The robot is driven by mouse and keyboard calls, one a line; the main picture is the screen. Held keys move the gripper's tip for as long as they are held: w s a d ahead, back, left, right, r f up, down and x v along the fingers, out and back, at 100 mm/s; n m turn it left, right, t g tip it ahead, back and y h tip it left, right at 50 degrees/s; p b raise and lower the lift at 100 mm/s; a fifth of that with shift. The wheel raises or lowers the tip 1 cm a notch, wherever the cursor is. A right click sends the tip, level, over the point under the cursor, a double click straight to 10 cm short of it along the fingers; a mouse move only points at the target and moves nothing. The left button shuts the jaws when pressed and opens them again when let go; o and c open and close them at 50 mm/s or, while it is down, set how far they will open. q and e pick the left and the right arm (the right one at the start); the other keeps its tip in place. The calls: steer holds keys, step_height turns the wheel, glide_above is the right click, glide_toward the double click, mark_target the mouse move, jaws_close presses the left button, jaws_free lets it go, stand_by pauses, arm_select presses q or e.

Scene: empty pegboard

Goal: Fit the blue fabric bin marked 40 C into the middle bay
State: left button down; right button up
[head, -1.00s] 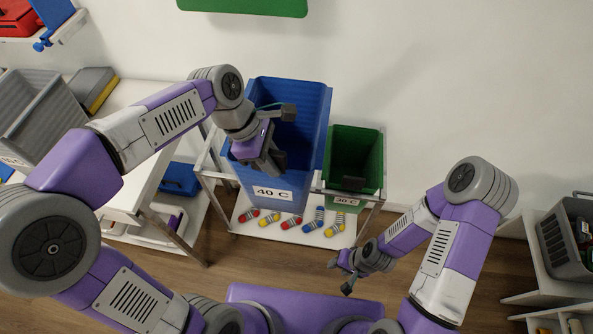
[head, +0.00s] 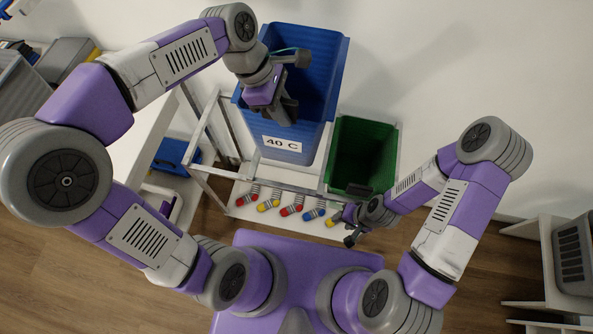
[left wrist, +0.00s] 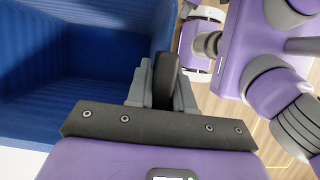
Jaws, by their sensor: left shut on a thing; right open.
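The blue fabric bin with the white 40 C label (head: 282,143) is in the middle of the head view, tilted, over the back of a metal-framed rack (head: 328,190). It hides the bay behind it, so I cannot tell how it sits in the frame. My left gripper (head: 285,112) is at the bin's near rim, shut on the bin. The left wrist view shows the gripper fingers (left wrist: 163,85) closed around a dark piece beside the blue bin (left wrist: 75,60). My right gripper (head: 350,232) is open and empty in front of the rack.
A green bin (head: 362,155) stands in the rack's right bay. A white table (head: 140,130) is at the left, a white shelf with a grey crate (head: 575,250) at the right.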

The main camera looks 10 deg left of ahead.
mark_target(286, 131)
arm_select(q)
steer(key=f+b, duration=0.1)
steer(key=f, duration=0.1)
steer(key=f+b, duration=0.4)
steer(key=shift+w, duration=0.35)
steer(key=shift+s+f+b, duration=0.25)
steer(key=shift+f+b, duration=0.3)
steer(key=shift+b, duration=0.05)
step_height(286, 131, down, 28)
steer(key=b, duration=0.9)
steer(key=shift+b, duration=0.4)
steer(key=shift+w, duration=0.1)
steer(key=shift+f, duration=0.15)
steer(key=c, duration=1)
jaws_free()
